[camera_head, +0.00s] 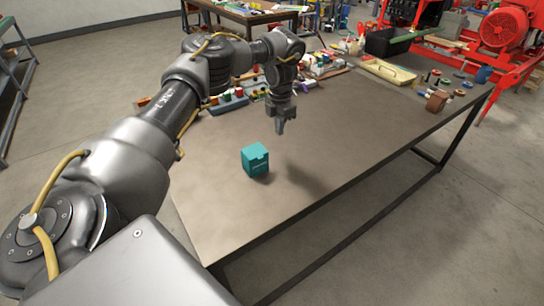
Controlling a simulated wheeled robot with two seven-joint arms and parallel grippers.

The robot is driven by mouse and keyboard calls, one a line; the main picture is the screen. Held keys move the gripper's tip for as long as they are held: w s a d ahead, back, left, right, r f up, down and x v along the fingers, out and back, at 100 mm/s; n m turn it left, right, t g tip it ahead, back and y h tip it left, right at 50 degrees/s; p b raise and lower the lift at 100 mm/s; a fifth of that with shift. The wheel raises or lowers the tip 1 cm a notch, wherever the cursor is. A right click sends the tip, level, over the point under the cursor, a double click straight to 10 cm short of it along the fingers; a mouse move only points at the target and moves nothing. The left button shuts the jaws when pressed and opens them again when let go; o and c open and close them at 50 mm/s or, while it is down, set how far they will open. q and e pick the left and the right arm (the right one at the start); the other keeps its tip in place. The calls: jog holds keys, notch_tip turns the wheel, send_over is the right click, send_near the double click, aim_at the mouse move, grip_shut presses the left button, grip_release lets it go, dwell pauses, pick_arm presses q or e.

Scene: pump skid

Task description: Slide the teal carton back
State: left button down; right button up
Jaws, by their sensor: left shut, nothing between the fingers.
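The teal carton (255,161) stands upright on the bare front part of the brown table (330,150). My left gripper (280,130) hangs above the table, pointing down, a little to the right of the carton and higher in the picture. Its fingers are shut with nothing between them. A gap shows between the gripper and the carton. My right gripper is not in the picture.
Several small bottles and jars stand along the table's back edge, partly behind my left arm. A cream tray (388,71) and brown rolls (437,101) lie at the far right end. The table around the carton is clear.

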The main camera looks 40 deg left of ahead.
aim_at(267, 153)
pick_arm(q)
jog(key=f, duration=0.9)
jog(key=shift+s+a, duration=0.2)
jog(key=shift+s, duration=0.1)
jog(key=s, duration=0.1)
jog(key=s+p, duration=0.1)
jog(key=s+a+p, duration=0.1)
jog(key=shift+f, duration=0.25)
jog(key=shift+s+f, duration=0.1)
jog(key=shift+s, duration=0.3)
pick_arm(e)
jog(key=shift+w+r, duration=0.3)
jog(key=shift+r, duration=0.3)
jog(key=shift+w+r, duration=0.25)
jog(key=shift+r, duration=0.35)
pick_arm(q)
jog(key=shift+s+a, duration=0.1)
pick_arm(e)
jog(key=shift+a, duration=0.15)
